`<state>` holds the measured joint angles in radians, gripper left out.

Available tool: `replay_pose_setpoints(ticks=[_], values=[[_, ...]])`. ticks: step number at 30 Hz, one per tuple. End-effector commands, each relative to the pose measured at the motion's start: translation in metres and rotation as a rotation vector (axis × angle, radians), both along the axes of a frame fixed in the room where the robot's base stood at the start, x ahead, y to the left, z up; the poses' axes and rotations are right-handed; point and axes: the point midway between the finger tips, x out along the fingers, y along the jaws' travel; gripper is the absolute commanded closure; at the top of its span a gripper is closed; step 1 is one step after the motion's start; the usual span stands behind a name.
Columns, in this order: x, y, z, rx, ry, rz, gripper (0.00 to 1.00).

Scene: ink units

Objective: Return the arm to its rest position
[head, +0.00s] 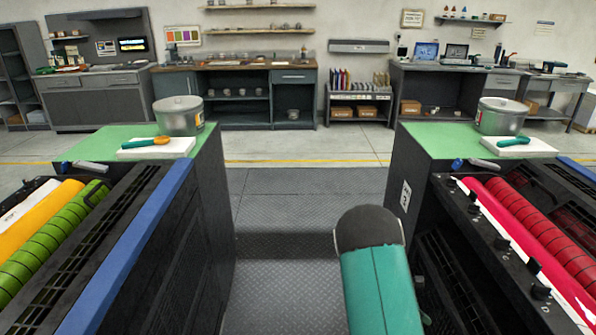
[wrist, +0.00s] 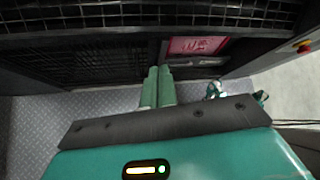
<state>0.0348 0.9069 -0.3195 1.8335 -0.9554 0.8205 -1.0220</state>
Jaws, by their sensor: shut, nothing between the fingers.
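My gripper (wrist: 158,72) shows in the wrist view as two green fingers side by side, shut with nothing between them. The fingers point toward a dark grille panel (wrist: 85,63) of a machine, with no clear contact. In the head view, a teal link of my arm with a dark rounded cap (head: 370,229) rises at the lower centre right, beside the right ink unit (head: 425,205). My gripper is not seen in the head view.
The left ink unit (head: 208,200) carries yellow and green rollers; the right one carries red rollers. A metal pot (head: 180,117) and another pot (head: 501,117) stand on their green tops. The plate floor (head: 290,235) between the units is clear. Workbenches line the back wall.

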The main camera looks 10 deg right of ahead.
Motion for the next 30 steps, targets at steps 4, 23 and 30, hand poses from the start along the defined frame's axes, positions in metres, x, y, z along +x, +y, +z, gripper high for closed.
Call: replay_pose_setpoints(ticks=[4,23,30], values=[[0.005,0.03,0.053,0.04,-0.199,-0.138,1.0],[-0.038,0.164,0.235,0.31,-0.876,-0.723,1.0],[-0.076,0.213,0.288,0.451,-1.062,-0.941,1.0]])
